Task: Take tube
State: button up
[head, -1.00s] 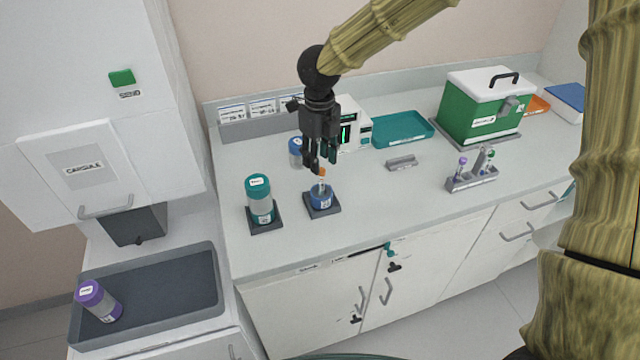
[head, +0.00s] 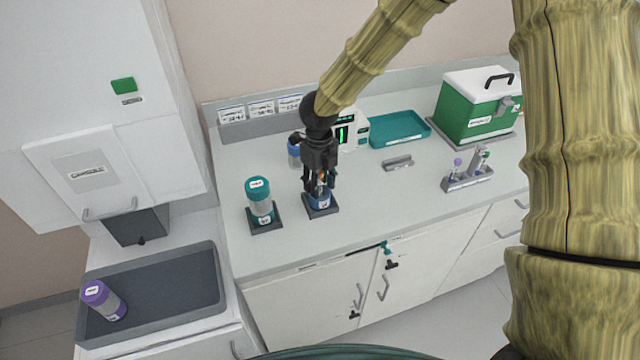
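A small tube with an orange cap (head: 321,176) stands upright in a blue holder (head: 319,202) on a dark square base on the counter. My gripper (head: 320,184) points down over it, with its fingers on either side of the tube's upper part. The fingers hide most of the tube. I cannot tell whether they touch it or are closed on it.
A teal-capped canister (head: 259,201) stands close on the left. A blue-capped container (head: 294,154) is behind. A grey rack (head: 467,178) with tubes, a teal tray (head: 399,130) and a green box (head: 474,112) are right. A purple-capped canister (head: 104,300) lies in a dark tray (head: 207,284).

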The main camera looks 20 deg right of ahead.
grip_shut()
jog(key=shift+r, duration=0.1)
notch_tip(320, 180, up, 10)
jog(key=b, duration=0.3)
dwell(0.5)
dwell(0.3)
